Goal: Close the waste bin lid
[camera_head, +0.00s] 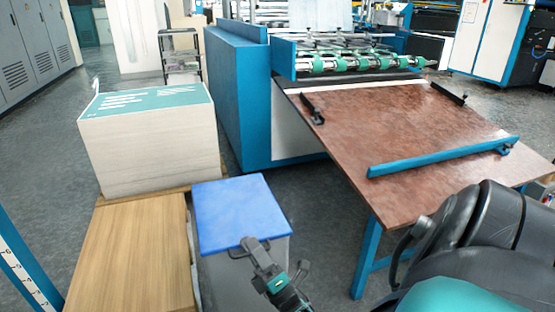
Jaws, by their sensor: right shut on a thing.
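The waste bin (272,247) is a grey box on the floor, just right of the wooden board. Its blue lid (238,208) lies across the top and looks about level. I cannot tell whether a small gap is left under its front edge. My right gripper (262,255) is at the front edge of the lid and is shut on it, as far as I can see. The gripper and its wrist hide part of the bin's front. My left gripper is not in view.
A tall paper stack (150,145) with a teal top sheet stands behind left, by a wooden surface (135,255). A blue machine (235,95) stands behind the bin. Its brown table (410,140) reaches in on the right. My dark arm fills the lower right.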

